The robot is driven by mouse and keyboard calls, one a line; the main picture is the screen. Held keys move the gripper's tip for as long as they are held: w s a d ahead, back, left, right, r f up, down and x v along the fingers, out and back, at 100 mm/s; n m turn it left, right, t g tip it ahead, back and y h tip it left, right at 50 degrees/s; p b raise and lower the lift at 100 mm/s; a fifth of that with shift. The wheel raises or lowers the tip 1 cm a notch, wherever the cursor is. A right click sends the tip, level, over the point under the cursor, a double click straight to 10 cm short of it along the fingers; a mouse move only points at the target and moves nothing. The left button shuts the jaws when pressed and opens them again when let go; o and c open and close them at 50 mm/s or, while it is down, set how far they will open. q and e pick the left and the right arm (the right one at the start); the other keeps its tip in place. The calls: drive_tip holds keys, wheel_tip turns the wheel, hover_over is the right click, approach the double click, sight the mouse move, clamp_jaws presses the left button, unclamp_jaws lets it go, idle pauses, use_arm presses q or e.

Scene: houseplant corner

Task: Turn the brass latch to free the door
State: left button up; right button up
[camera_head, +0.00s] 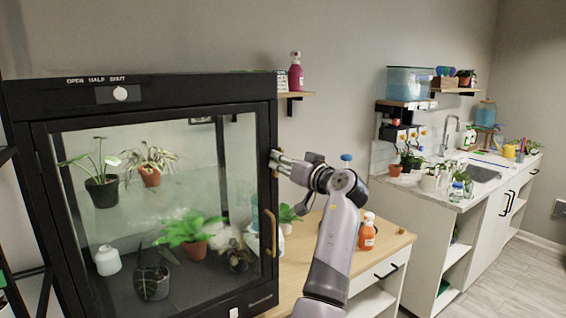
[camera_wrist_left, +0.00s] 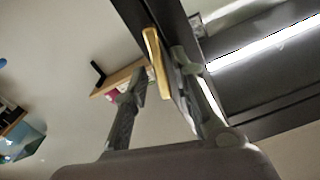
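The brass latch (camera_wrist_left: 155,62) shows in the left wrist view as an upright, slightly tilted bar at the edge of the black cabinet frame. My left gripper (camera_head: 279,163) is at the right edge of the cabinet door (camera_head: 262,130), high on the frame. Its fingers are open, one on each side of the latch, with the right finger closer to it; I cannot tell whether it touches. In the head view the fingers largely hide the latch. The glass door is closed, with a brass handle (camera_head: 269,233) lower down. My right gripper is not in view.
Potted plants stand inside the cabinet, including a fern (camera_head: 190,230). A wooden-topped counter (camera_head: 385,243) with an orange bottle (camera_head: 367,232) is right of the cabinet, near my arm. A wall shelf (camera_head: 296,95) with a magenta bottle (camera_head: 296,74) is above the gripper.

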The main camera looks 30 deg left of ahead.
use_arm(q)
drive_tip(key=shift+a, duration=0.1)
clamp_jaws()
drive_tip(key=n+b, duration=0.3)
drive_tip(key=b, duration=0.1)
drive_tip(key=shift+s+b, duration=0.1)
drive_tip(key=shift+b, duration=0.25)
drive_tip(key=shift+o, duration=1)
unclamp_jaws()
